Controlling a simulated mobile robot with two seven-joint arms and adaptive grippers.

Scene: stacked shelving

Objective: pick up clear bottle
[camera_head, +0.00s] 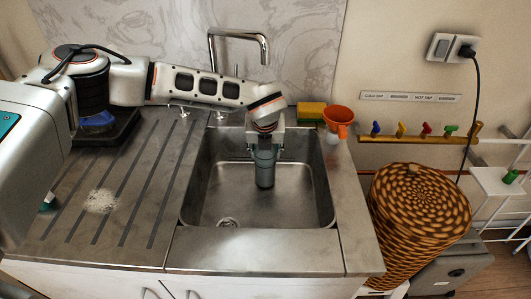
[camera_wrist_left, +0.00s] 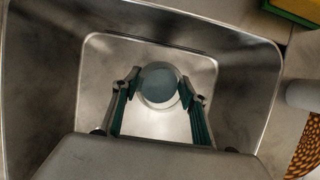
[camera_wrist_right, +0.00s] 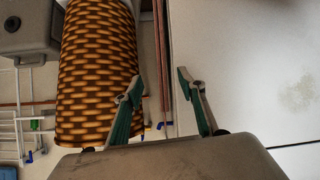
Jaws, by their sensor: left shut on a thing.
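The clear bottle (camera_head: 265,170) looks grey-blue and see-through, and it is upright inside the sink basin. My left gripper (camera_head: 264,145) points straight down and is shut on its upper part. In the left wrist view the bottle (camera_wrist_left: 158,84) shows from above as a round shape between the two green fingertips of my left gripper (camera_wrist_left: 159,92). I cannot tell if its base touches the basin floor. In the right wrist view my right gripper (camera_wrist_right: 158,82) is open with nothing between its fingers.
The steel sink (camera_head: 205,205) has walls around the bottle; a tap (camera_head: 240,36) stands behind. An orange funnel (camera_head: 338,116) and a yellow-green sponge (camera_head: 311,114) sit at its back right corner. A woven basket (camera_head: 418,220) stands right. The ribbed drainboard (camera_head: 140,185) is mostly clear.

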